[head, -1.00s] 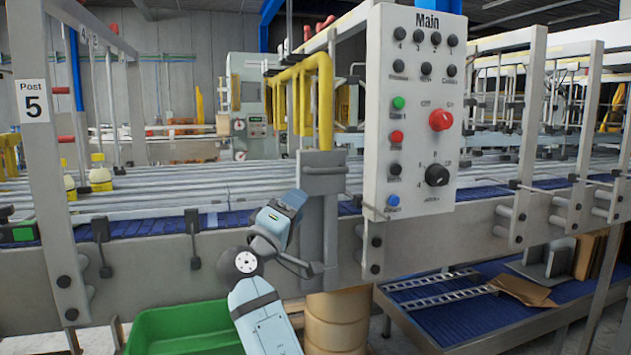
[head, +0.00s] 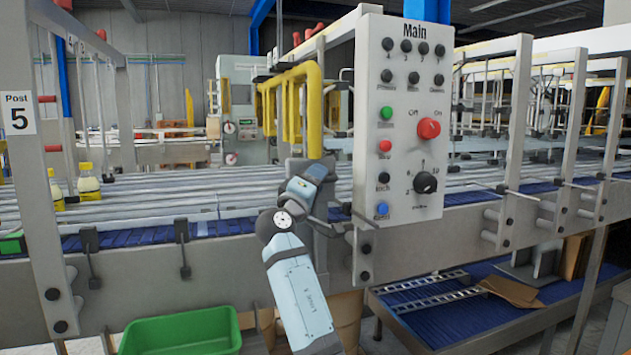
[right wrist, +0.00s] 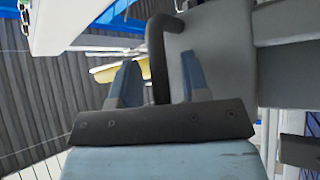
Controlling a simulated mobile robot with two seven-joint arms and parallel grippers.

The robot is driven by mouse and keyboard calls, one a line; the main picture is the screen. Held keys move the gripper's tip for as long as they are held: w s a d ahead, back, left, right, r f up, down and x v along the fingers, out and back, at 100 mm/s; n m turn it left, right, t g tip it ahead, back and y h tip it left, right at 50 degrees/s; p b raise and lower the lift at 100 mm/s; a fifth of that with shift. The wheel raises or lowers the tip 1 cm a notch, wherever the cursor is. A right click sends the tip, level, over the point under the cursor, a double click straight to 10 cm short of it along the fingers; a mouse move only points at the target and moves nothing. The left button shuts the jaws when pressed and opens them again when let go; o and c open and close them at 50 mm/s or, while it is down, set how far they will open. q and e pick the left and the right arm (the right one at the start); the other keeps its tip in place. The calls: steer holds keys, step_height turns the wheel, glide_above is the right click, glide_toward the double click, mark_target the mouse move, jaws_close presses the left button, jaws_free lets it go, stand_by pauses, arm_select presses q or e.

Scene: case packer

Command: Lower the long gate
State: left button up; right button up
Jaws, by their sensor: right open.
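A yellow tubular gate frame (head: 314,105) stands upright behind the conveyor rail, left of the Main panel. I cannot tell for sure that it is the long gate. My right gripper (head: 318,176) is at the grey post block below the yellow frame and hides part of it. In the right wrist view, the open fingers (right wrist: 158,82) point at a grey plate (right wrist: 220,50). A dark bent handle (right wrist: 157,55) on that plate lies between the fingers, with no clear grip on it. My left gripper is not in view.
The Main control panel (head: 405,115), with buttons and knobs, stands close to the right of my right gripper. A green bin (head: 180,333) is below left. Yellow-capped bottles (head: 88,183) stand on the conveyor at left. The Post 5 upright (head: 30,200) is at far left.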

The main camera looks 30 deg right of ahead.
jaws_close()
steer(key=shift+f+b, duration=0.35)
steer(key=shift+f, duration=0.05)
arm_select(q)
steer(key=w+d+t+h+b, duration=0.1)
steer(key=b, duration=0.5)
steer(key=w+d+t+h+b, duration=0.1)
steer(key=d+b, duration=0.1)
steer(key=b, duration=0.5)
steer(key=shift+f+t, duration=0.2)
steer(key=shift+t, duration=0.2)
arm_select(e)
step_height(320, 180, down, 19)
